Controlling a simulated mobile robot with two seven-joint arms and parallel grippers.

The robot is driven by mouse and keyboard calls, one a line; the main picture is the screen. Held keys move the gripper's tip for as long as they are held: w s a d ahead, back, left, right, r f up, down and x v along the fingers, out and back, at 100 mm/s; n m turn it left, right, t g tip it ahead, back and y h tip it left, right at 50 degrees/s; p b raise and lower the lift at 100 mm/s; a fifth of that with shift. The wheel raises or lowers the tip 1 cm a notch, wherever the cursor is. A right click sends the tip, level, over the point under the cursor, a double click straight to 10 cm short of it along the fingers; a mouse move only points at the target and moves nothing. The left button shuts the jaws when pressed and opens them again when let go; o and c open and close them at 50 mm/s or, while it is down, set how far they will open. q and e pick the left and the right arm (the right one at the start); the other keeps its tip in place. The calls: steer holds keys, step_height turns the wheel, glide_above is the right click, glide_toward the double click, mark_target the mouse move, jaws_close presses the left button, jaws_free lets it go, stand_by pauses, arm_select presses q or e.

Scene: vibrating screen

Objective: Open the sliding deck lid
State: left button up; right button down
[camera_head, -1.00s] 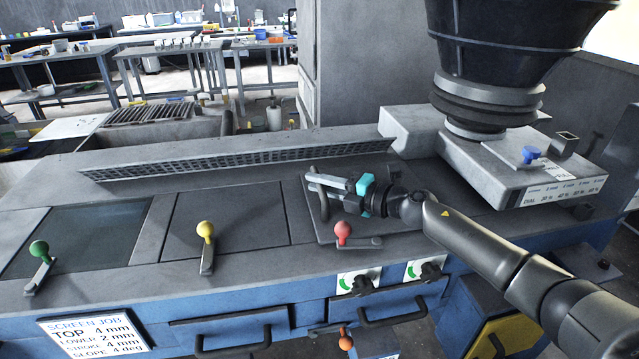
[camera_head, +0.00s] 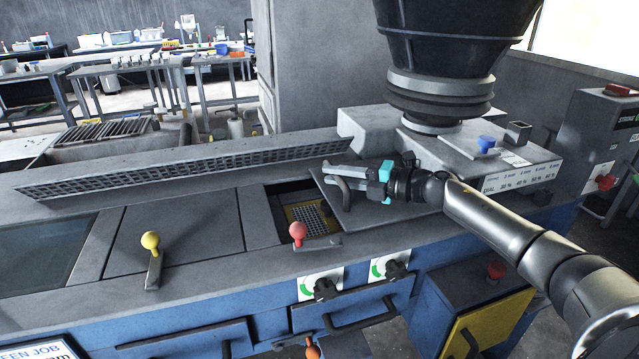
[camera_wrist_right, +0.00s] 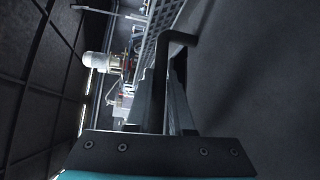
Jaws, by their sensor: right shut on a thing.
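The sliding deck lid (camera_head: 388,212) is a dark grey plate on the deck at the right. It stands partly slid to the right, and an opening (camera_head: 304,206) with a yellow-framed mesh shows at its left. My right gripper (camera_head: 340,174) is shut on the lid's dark bar handle (camera_head: 346,196). In the right wrist view the handle (camera_wrist_right: 178,38) rises between the two fingers (camera_wrist_right: 165,105). A lever with a red knob (camera_head: 298,231) stands at the front edge of the opening. My left gripper is not in view.
A lever with a yellow knob (camera_head: 150,241) stands left of the opening. A perforated strip (camera_head: 190,164) runs behind the deck. The grey feeder housing (camera_head: 490,165) under a black hopper (camera_head: 450,40) stands behind and right of the lid. Black dials (camera_head: 325,289) sit on the front.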

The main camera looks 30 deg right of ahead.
steer(key=c, duration=0.9)
jaws_free()
steer(key=shift+a, duration=0.1)
steer(key=shift+o, duration=0.5)
steer(key=shift+s, duration=0.1)
